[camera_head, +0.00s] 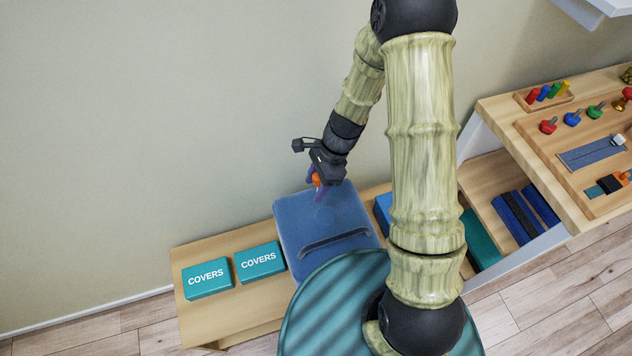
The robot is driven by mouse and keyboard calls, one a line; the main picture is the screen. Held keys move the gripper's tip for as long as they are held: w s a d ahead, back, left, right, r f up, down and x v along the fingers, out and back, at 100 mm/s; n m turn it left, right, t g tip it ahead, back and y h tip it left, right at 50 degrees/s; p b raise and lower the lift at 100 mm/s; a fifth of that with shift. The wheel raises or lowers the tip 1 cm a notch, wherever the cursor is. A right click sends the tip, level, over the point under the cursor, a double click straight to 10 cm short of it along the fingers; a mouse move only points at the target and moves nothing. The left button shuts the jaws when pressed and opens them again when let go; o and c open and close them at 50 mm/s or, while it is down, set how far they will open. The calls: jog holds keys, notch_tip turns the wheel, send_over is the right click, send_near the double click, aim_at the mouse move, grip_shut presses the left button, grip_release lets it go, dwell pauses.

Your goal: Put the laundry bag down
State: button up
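A blue bag-like item with a dark strap (325,222), likely the laundry bag, rests on a low wooden bench (228,320). My gripper (317,183) is at the bag's upper, wall-side edge, pointing down, with small purple and orange parts at its tip. I cannot tell whether these are fingers or something held, or whether the gripper touches the bag. The finger gap is too small to make out.
Two teal boxes marked COVERS (207,279) lie on the bench left of the bag. At right, a wooden table (497,112) holds pegs and straps on boards, with a shelf of blue bands (525,215) below. The wall is close behind the bench.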

jog(key=p+v, duration=0.1)
jog(key=v, duration=1.1)
jog(key=shift+r, duration=0.1)
jog(key=s+d+r+n+t+h, duration=0.4)
jog(key=s+d+r+n, duration=0.4)
jog(key=n, duration=0.7)
jog(key=shift+s+d+t, duration=0.3)
jog(key=shift+s+t, duration=0.2)
jog(key=shift+s, duration=0.1)
jog(key=shift+c, duration=1.2)
jog(key=shift+s, duration=0.1)
